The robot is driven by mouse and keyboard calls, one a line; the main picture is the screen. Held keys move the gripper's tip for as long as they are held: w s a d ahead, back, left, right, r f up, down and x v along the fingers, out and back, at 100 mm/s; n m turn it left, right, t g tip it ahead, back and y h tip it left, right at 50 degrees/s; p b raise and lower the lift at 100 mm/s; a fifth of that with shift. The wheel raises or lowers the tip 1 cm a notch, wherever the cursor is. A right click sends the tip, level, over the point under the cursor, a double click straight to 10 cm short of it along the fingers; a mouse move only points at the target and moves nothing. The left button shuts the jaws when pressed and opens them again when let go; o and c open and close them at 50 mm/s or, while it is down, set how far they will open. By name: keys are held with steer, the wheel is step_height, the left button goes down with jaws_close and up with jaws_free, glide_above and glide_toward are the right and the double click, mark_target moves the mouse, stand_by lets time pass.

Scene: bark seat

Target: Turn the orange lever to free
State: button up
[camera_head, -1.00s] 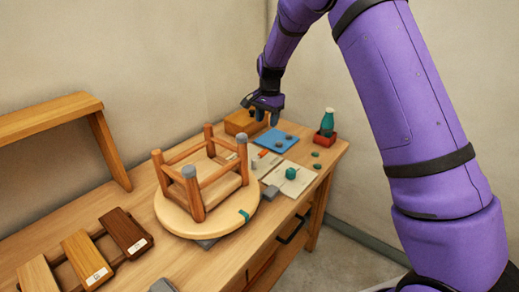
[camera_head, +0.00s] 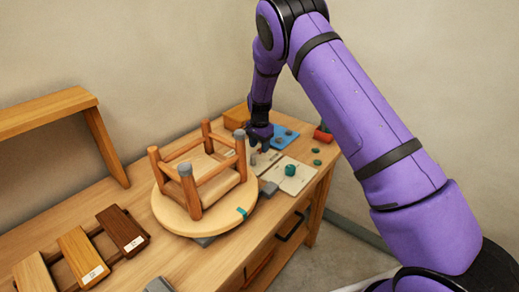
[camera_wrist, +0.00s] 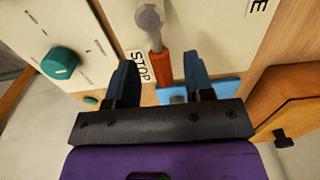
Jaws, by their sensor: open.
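The orange lever (camera_wrist: 161,66) hangs from a round grey pivot (camera_wrist: 149,17) on a cream panel in the wrist view. Its orange end lies beside a STOP label (camera_wrist: 136,67). Another label, cut off to a letter E (camera_wrist: 258,7), is at the upper right. My gripper (camera_wrist: 160,77) is open, with one dark blue finger on each side of the lever's orange end; I cannot tell whether either touches it.
A teal knob (camera_wrist: 60,62) is on a panel to the left; it also shows in the head view (camera_head: 291,170). An upturned stool (camera_head: 240,188) stands close left of my gripper. A blue mat (camera_head: 287,139) and a wooden block (camera_head: 237,117) are behind.

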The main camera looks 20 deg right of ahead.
steer(key=shift+f, duration=0.95)
jaws_close()
